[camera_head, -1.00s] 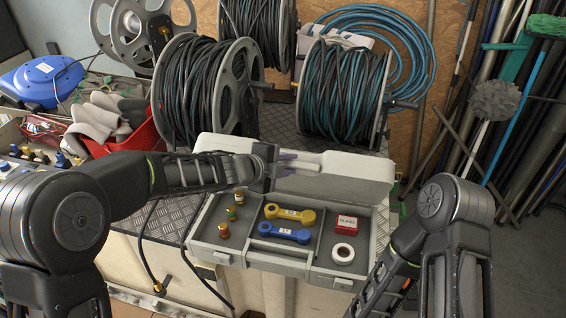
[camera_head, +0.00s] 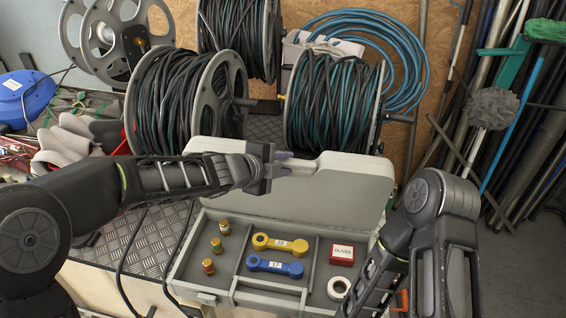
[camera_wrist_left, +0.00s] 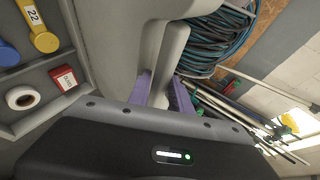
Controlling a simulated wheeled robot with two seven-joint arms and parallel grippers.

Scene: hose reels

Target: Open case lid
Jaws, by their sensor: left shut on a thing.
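The grey case (camera_head: 210,275) stands open on the bench in the head view. Its lid (camera_head: 345,190) is raised at the back and leans away from me. My left gripper (camera_head: 290,165) is shut on the lid's top edge, at the handle bar. In the left wrist view, its purple fingertips (camera_wrist_left: 162,92) sit on either side of the grey handle part (camera_wrist_left: 160,60) of the lid. My right gripper is out of view.
Hose reels stand behind the case, a black one (camera_head: 180,100) and a teal one (camera_head: 333,105). The black reel is close behind my left forearm. A cable (camera_head: 125,260) hangs left of the case. Poles (camera_head: 520,120) lean at the right.

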